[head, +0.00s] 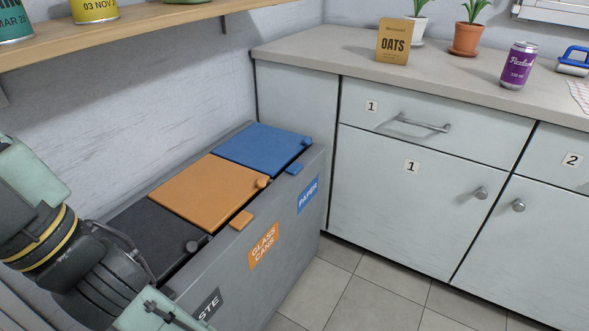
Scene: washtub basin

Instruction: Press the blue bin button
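The blue bin lid (262,149) lies shut on the far end of a grey bin unit (278,229). A small blue button (294,169) sits on the unit's front top edge, beside the blue lid and above the blue PAPER label (308,194). A round blue knob (306,141) is at the lid's right corner. My arm shows at the lower left, near the black lid and well apart from the blue button. My gripper's fingertips are not in view.
An orange lid (208,188) with an orange button (241,221) and a black lid (140,238) lie nearer on the unit. A wooden shelf (130,35) overhangs at upper left. A counter (450,68) with drawers stands at right. The tiled floor (370,296) is clear.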

